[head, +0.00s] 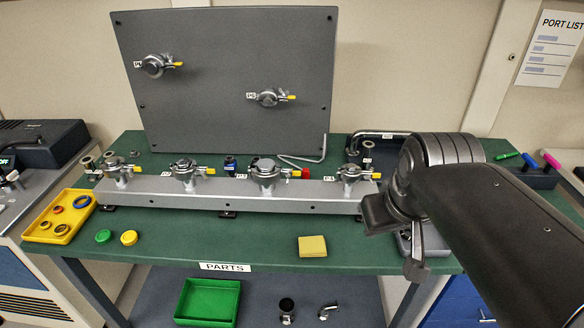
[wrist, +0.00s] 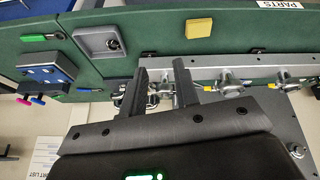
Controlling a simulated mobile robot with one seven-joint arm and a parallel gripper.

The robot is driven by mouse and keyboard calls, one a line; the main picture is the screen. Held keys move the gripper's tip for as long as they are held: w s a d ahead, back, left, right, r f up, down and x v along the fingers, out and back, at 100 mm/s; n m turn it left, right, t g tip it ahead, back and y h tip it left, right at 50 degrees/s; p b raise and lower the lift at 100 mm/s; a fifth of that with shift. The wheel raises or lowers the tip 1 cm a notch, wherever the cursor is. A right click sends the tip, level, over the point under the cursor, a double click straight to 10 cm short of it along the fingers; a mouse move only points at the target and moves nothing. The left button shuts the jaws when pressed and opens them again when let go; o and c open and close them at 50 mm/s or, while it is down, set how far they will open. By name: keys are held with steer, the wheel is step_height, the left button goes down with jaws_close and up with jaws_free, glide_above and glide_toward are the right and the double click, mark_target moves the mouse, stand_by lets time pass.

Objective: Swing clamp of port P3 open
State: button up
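A grey rail (head: 150,190) on the green bench carries a row of metal ports with clamps and yellow-tipped levers. The small port labels are too blurred to tell surely which is P3. The third port from the left (head: 267,173) has its yellow tip pointing right, beside a red piece. The rightmost port (head: 350,175) stands near the rail's end, its yellow tip also to the right. My gripper (head: 392,240) is in front of the rail's right end. In the wrist view my gripper (wrist: 160,65) is open and empty, its two fingers reaching over the rail's end.
A grey upright panel (head: 225,60) with two more clamped ports stands behind the rail. A yellow tray (head: 43,237) with rings, green and yellow caps, and a yellow pad (head: 312,246) lie in front. A hex key (head: 310,160) lies behind.

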mark_target(275, 177)
steer(key=w+a+r+n+g, duration=0.2)
steer(key=w+a+n, duration=0.35)
steer(key=w, duration=0.55)
steer(key=w+a+r+n+g, duration=0.15)
steer(key=w+a+n, duration=0.4)
steer(key=w, duration=0.55)
steer(key=w+a+f+n+g, duration=0.1)
steer(key=w+a+f+n, duration=0.2)
steer(key=w+a+n, duration=0.3)
steer(key=shift+m, duration=0.7)
steer(key=f, duration=0.3)
steer(key=w+d+f, duration=0.1)
steer(key=f, duration=0.6)
steer(key=shift+w+d+f, duration=0.2)
steer(key=shift+d+f, duration=0.05)
steer(key=shift+f, duration=0.1)
jaws_close()
